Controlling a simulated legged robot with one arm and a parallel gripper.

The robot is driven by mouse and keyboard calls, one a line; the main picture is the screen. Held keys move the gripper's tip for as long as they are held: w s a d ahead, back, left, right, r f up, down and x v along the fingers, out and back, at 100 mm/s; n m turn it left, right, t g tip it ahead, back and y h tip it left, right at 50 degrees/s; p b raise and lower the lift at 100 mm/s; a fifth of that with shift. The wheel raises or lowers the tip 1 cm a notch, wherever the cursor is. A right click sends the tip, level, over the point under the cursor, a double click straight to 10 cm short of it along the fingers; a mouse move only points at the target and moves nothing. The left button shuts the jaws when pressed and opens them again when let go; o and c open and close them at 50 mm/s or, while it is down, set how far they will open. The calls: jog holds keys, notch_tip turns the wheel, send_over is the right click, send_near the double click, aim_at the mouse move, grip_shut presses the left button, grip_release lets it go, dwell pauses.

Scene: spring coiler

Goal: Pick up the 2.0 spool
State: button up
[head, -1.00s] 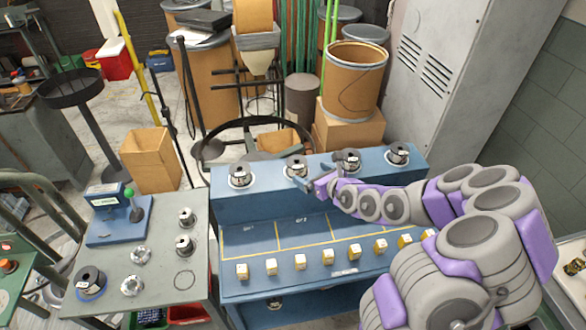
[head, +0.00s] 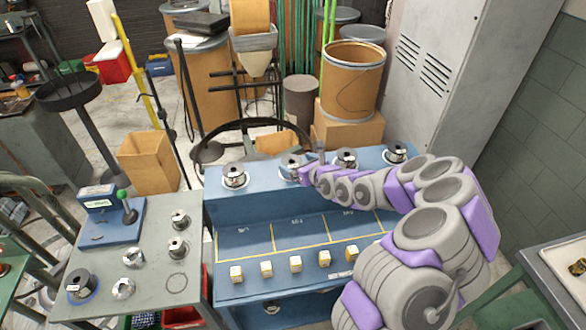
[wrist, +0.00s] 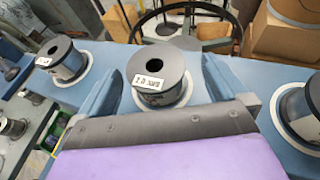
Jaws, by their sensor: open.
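A row of wire spools stands on the blue bench's raised back shelf. The second spool from the left (head: 291,162) has my gripper (head: 305,166) right at it. In the wrist view this spool (wrist: 158,75) sits upright on a pale round base, with a small white label whose print I cannot read surely. My gripper (wrist: 166,60) is open, with one blue finger on each side of this spool. Another labelled spool (wrist: 62,60) is to its left. In the head view the others are the leftmost spool (head: 234,176), the third spool (head: 345,158) and the rightmost spool (head: 395,152).
The bench's lower ledge holds several yellow-white blocks (head: 266,269); my arm covers its right part. A grey table (head: 150,270) at left carries more spools and a blue device (head: 108,215). A cardboard drum (head: 352,80) stands behind the bench, beside a grey cabinet (head: 440,70).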

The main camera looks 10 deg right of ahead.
aim_at(290, 161)
jog(key=x, duration=0.3)
jog(key=shift+a+f, duration=0.1)
jog(key=shift+a, duration=0.65)
jog(key=shift+d, duration=0.55)
jog(key=c, duration=0.4)
jog(key=shift+d, duration=0.15)
jog(key=c, duration=0.3)
jog(key=shift+w+a, duration=0.1)
jog(key=shift+a, duration=0.3)
jog(key=c, duration=0.6)
